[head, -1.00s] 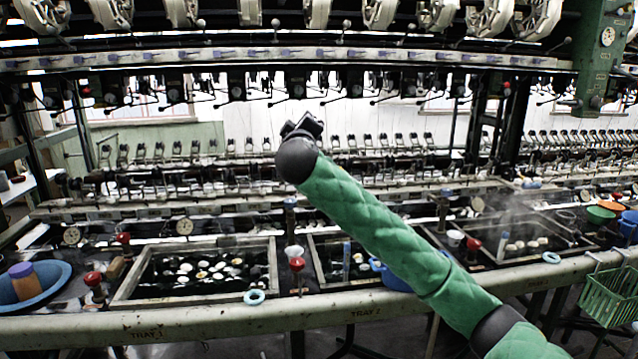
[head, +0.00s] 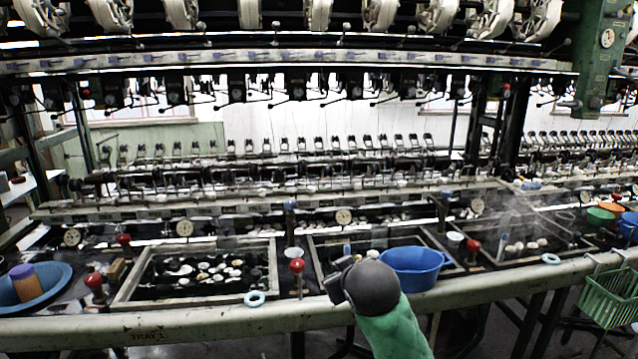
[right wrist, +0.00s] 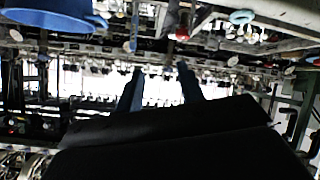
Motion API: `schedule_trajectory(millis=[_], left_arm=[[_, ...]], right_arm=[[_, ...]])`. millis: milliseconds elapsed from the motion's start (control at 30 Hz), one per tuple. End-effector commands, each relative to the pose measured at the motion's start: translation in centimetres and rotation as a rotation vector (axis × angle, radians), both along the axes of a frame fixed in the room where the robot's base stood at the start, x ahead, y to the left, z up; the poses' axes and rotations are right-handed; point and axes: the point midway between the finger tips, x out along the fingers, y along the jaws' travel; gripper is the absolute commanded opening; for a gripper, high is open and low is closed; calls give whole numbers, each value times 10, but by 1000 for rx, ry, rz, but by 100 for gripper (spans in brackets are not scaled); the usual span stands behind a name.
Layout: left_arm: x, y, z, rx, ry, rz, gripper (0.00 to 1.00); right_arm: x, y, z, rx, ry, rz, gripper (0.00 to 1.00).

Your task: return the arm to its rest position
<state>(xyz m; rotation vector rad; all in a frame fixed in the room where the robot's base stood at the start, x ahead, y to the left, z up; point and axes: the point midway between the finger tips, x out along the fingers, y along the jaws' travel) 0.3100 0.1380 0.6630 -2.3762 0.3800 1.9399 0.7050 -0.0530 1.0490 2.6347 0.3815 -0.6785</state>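My right arm, in a green sleeve (head: 393,330), comes up from the bottom edge of the head view. Its dark rounded end (head: 371,287) is in front of the rail of the middle basin, left of and overlapping the blue tub in the picture. In the right wrist view, the two fingers of my right gripper (right wrist: 160,70) stand apart with nothing between them. The fingers cannot be made out in the head view. My left arm and gripper are not in view.
A blue tub (head: 415,259) stands by the middle basin. The left basin (head: 124,291) holds pale cocoons in dark water. A blue bowl (head: 57,284) lies far left, and a green basket (head: 608,297) hangs at right. The long front rail (head: 215,323) runs across below.

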Motion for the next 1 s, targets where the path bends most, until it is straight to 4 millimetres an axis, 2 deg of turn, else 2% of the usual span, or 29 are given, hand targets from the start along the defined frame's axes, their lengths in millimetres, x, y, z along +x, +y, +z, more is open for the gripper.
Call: schedule_trajectory(millis=[33, 667, 1000], left_arm=[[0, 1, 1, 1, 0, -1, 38], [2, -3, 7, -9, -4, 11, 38], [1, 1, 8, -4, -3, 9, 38]], right_arm=[[-11, -5, -14, 21, 25, -1, 38], [-134, -66, -167, 156, 315, -109, 38], [-218, -87, -262, 170, 527, -181, 38]])
